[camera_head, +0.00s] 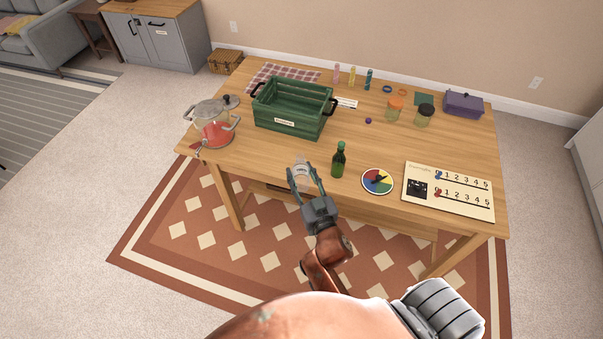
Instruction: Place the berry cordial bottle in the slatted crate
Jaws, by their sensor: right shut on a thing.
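The slatted crate (305,127) is green with dark handles and a white label on its front, and stands on the back left part of the table. My right gripper (301,172) is at the table's front edge, in front of the crate and to the left of a green bottle. It is shut on a small pale thing with a whitish label (301,168), mostly hidden between the fingers; I cannot tell if this is the berry cordial bottle. The dark green bottle (339,162) stands upright on the table, apart from the gripper. My left gripper is not in view.
A colour spinner (377,181) and a number board (448,190) lie at the front right. Jars (424,115), a purple box (464,103) and several small bottles stand behind. The table between crate and gripper is clear.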

